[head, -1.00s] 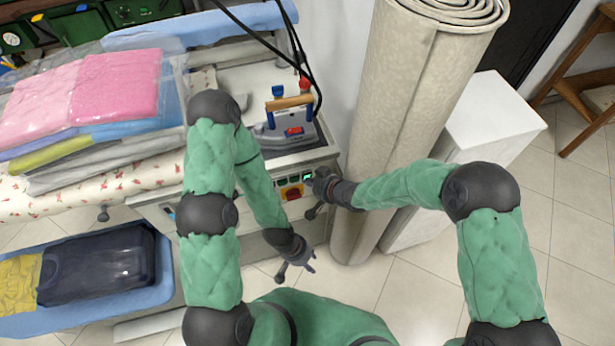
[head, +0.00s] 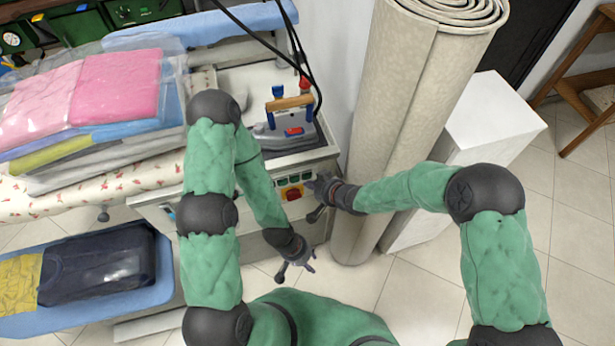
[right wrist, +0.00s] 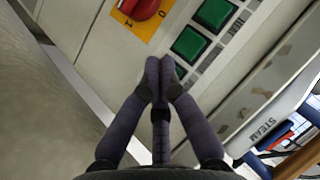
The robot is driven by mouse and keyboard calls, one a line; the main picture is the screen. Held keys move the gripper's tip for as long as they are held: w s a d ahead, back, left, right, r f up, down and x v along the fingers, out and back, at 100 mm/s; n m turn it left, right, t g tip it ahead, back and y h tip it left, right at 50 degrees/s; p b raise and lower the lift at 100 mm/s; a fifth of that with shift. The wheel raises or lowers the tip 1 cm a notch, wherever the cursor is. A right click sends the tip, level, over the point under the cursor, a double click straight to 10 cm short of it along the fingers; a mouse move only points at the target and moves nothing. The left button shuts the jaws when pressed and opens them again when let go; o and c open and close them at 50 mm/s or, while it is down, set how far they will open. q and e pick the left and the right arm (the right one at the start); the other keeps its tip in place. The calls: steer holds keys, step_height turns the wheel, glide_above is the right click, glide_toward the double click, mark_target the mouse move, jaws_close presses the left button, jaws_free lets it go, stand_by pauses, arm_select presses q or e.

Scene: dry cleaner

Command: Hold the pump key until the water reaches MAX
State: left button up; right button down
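The ironing station's front panel shows a row of green keys (head: 293,178) above a red rotary switch on a yellow plate (head: 292,193). Which key is the pump key cannot be read. In the right wrist view, the fingertips of my right gripper (right wrist: 160,78) are together and empty, over a green key they partly hide; contact cannot be told. Two other green keys (right wrist: 190,44) are clear. In the head view, my right gripper (head: 313,187) is just right of the keys. My left gripper (head: 297,268) hangs below the panel, away from it. No MAX mark or water level is readable.
An iron (head: 285,128) stands on the station top, with black cables above it. A rolled carpet (head: 400,110) and a white box (head: 490,120) stand to the right. Bagged folded textiles (head: 85,90) lie left. Floor in front is open.

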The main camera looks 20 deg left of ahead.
steer(key=shift+s+d, duration=0.1)
steer(key=shift+s, duration=0.05)
steer(key=shift+s+d+p, duration=0.15)
steer(key=shift+s+d, duration=0.55)
steer(key=shift+s, duration=0.35)
steer(key=shift+s+d+p, duration=0.15)
steer(key=shift+s+d, duration=0.55)
steer(key=shift+s, duration=0.35)
